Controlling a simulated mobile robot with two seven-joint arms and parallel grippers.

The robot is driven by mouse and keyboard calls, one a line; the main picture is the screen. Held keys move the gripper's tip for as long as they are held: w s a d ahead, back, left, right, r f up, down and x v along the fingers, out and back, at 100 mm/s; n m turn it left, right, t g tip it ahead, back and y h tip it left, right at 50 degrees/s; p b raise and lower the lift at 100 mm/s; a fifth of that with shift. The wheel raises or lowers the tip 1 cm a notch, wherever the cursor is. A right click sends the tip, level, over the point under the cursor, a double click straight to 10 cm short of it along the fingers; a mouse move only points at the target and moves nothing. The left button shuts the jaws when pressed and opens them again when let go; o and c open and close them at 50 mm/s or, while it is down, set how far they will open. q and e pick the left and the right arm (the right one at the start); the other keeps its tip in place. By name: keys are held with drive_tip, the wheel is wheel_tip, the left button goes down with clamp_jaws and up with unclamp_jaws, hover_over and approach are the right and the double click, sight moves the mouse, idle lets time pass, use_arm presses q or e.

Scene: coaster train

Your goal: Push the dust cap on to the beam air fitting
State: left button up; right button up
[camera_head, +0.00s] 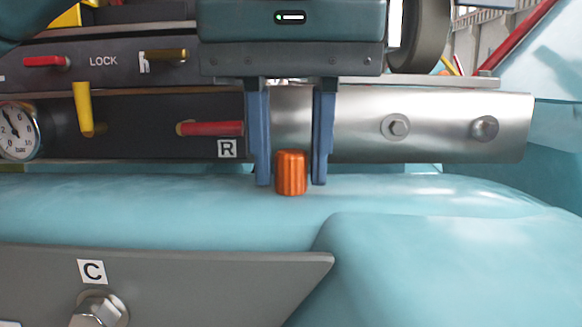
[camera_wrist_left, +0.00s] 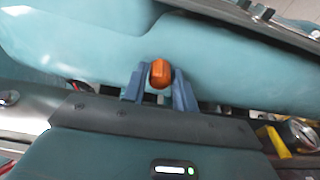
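The orange ribbed dust cap (camera_head: 291,174) stands upright against the teal surface, below the steel beam (camera_head: 430,125). My left gripper (camera_head: 291,183) comes down from above, with one blue finger on each side of the cap. Narrow gaps show between the fingers and the cap, so the gripper looks open around it. In the left wrist view the cap (camera_wrist_left: 160,74) sits between the fingertips (camera_wrist_left: 160,72). The air fitting cannot be made out; whether the cap is seated on it cannot be told. My right gripper is not in view.
Left of the gripper are a red lever (camera_head: 212,128), a yellow handle (camera_head: 83,108), a round gauge (camera_head: 17,130) and an R label (camera_head: 227,148). Bolts (camera_head: 396,127) stick out of the beam at right. A grey plate (camera_head: 190,285) marked C lies in front.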

use_arm(q)
clamp_jaws()
